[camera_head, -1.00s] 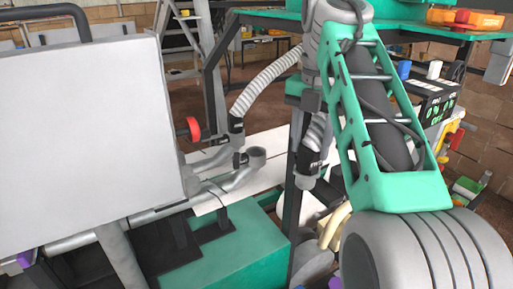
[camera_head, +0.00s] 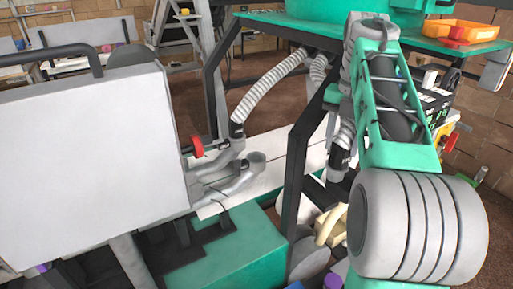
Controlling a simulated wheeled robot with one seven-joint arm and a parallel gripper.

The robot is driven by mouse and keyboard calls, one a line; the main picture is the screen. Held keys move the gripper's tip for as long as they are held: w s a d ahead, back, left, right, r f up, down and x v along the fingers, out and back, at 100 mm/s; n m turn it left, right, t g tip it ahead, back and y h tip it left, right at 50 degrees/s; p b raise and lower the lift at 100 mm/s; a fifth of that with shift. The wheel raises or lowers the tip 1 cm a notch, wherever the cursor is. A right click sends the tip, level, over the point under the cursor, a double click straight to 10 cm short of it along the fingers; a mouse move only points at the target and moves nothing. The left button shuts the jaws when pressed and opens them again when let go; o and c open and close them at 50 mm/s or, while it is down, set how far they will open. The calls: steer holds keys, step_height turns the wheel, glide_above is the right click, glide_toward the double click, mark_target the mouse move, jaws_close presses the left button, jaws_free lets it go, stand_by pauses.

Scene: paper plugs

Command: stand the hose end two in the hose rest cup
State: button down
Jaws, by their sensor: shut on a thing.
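One ribbed grey hose (camera_head: 268,85) runs down to a black-banded end (camera_head: 237,130) that stands at a grey pipe piece. Beside it is a grey upturned cup (camera_head: 255,159) with an open, empty-looking mouth, likely the hose rest cup. A second hose end (camera_head: 341,158), grey with a black band, hangs to the right of the cup, beyond the dark post and apart from the cup. My gripper (camera_head: 338,100) is mostly hidden beside my green and grey arm; it is shut on this second hose end, though its fingertips are hard to see.
A dark post (camera_head: 295,175) stands between the held hose end and the cup. A green-topped table (camera_head: 470,47) with an orange tray (camera_head: 455,28) is above right. A large pale panel (camera_head: 90,150) fills the left. A red handwheel (camera_head: 197,147) is left of the cup.

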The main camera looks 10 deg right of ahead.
steer(key=w+d+p, duration=0.2)
steer(key=d+p, duration=0.1)
steer(key=d, duration=0.3)
steer(key=shift+f, duration=0.1)
stand_by(0.4)
step_height(320, 180, down, 6)
steer(key=b, duration=0.5)
steer(key=shift+f, duration=0.15)
stand_by(1.1)
steer(key=shift+f+b, duration=0.15)
steer(key=shift+b, duration=0.25)
steer(key=c, duration=0.7)
jaws_free()
steer(key=shift+o, duration=0.2)
